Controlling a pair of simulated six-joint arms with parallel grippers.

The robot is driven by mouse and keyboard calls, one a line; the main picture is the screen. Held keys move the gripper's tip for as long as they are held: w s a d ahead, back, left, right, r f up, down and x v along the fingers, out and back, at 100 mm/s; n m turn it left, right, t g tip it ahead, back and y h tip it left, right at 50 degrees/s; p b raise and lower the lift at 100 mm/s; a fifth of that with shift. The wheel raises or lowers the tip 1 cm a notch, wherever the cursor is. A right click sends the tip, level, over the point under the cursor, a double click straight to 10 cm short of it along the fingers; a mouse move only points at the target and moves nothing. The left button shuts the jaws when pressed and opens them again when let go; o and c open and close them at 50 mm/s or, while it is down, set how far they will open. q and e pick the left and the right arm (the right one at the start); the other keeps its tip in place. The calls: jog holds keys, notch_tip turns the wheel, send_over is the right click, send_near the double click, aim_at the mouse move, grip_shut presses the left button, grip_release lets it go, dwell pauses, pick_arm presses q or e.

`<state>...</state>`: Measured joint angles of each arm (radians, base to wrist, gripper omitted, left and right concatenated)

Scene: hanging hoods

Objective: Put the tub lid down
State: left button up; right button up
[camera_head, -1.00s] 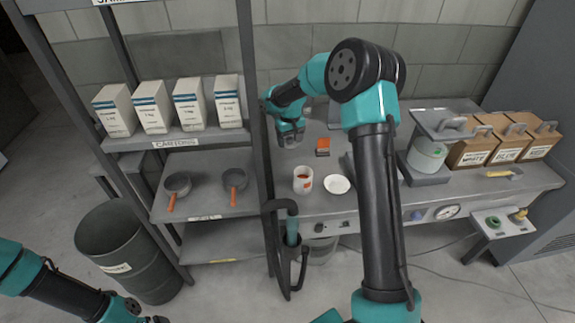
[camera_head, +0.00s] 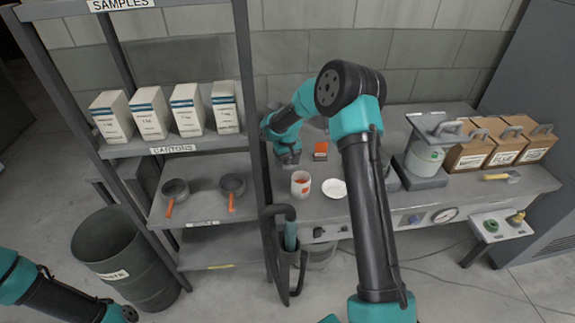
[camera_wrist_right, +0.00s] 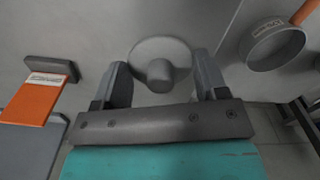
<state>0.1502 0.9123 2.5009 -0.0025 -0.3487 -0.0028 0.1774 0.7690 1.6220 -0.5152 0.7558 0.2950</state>
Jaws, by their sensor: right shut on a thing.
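My right gripper (camera_head: 289,162) is low over the left end of the bench, behind the white tub. In the right wrist view its two fingers stand on either side of the tub lid, a pale round disc with a knob (camera_wrist_right: 160,68), and it is shut on the lid. The gripper hides the lid in the head view, and I cannot tell if the lid touches the bench. The open white tub (camera_head: 300,187) with orange-red marking stands upright in front of the gripper.
A white round dish (camera_head: 334,188) lies right of the tub. An orange item (camera_head: 320,150) lies right of the gripper; the wrist view also shows an orange item (camera_wrist_right: 35,100). A shelf post (camera_head: 258,120) stands close left. Brown boxes (camera_head: 500,145) fill the bench's right.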

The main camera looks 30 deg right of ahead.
aim_at(288, 159)
jog(key=shift+f, duration=1.05)
jog(key=shift+f, duration=0.2)
jog(key=o, duration=0.9)
jog(key=shift+r, duration=0.15)
notch_tip(288, 159, up, 12)
jog(key=shift+r, duration=0.1)
notch_tip(288, 159, down, 12)
jog(key=shift+f, duration=0.2)
